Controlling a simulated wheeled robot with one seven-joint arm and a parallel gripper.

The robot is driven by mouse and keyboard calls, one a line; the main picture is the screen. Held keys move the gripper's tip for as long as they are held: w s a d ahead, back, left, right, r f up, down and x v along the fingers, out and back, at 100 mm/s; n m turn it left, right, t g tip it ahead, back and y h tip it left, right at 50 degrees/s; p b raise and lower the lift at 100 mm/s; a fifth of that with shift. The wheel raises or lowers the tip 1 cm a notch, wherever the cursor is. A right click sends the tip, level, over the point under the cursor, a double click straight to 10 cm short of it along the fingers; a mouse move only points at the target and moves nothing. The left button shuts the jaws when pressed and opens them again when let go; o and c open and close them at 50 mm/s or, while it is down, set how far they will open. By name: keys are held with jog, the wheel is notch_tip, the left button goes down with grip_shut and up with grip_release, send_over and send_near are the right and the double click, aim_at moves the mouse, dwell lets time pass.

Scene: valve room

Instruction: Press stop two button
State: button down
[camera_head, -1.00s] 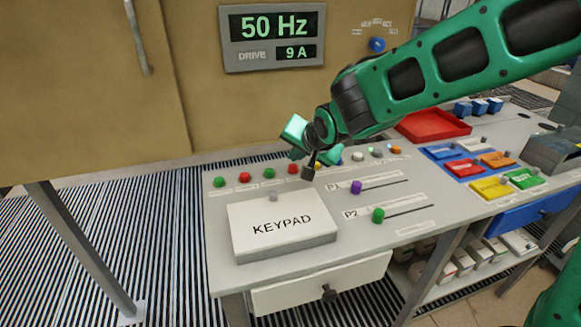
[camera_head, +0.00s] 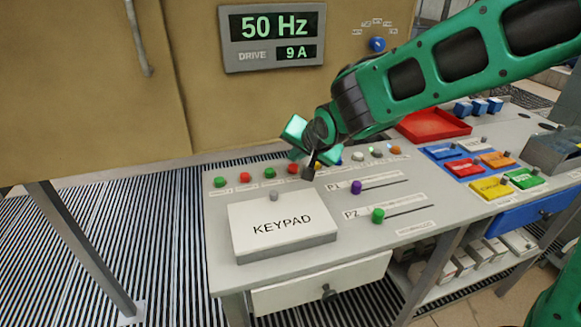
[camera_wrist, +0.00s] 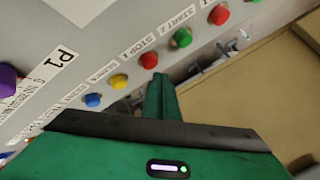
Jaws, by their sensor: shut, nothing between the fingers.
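The stop two button is a red round button (camera_head: 293,169), second red in the row along the panel's back edge, beside my gripper (camera_head: 308,173). In the wrist view the same red button (camera_wrist: 149,60) has a label reading STOP and a hard-to-read number. My gripper's fingertips (camera_wrist: 160,78) are shut and empty. They appear just below this button in the wrist view. I cannot tell whether they touch it.
Green (camera_head: 269,173) and red (camera_head: 244,177) buttons are to the left. Yellow (camera_wrist: 119,81) and blue (camera_wrist: 92,100) buttons are on the other side. The keypad box (camera_head: 285,247) and purple slider knob (camera_head: 356,187) are in front. A cabinet stands behind.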

aim_at(295, 170)
jog(key=shift+f, duration=0.1)
jog(key=shift+f, duration=0.3)
jog(key=shift+f, duration=0.45)
dwell(1.0)
jog(key=shift+r, duration=0.9)
notch_tip(295, 170, up, 5)
dwell(0.5)
dwell(0.4)
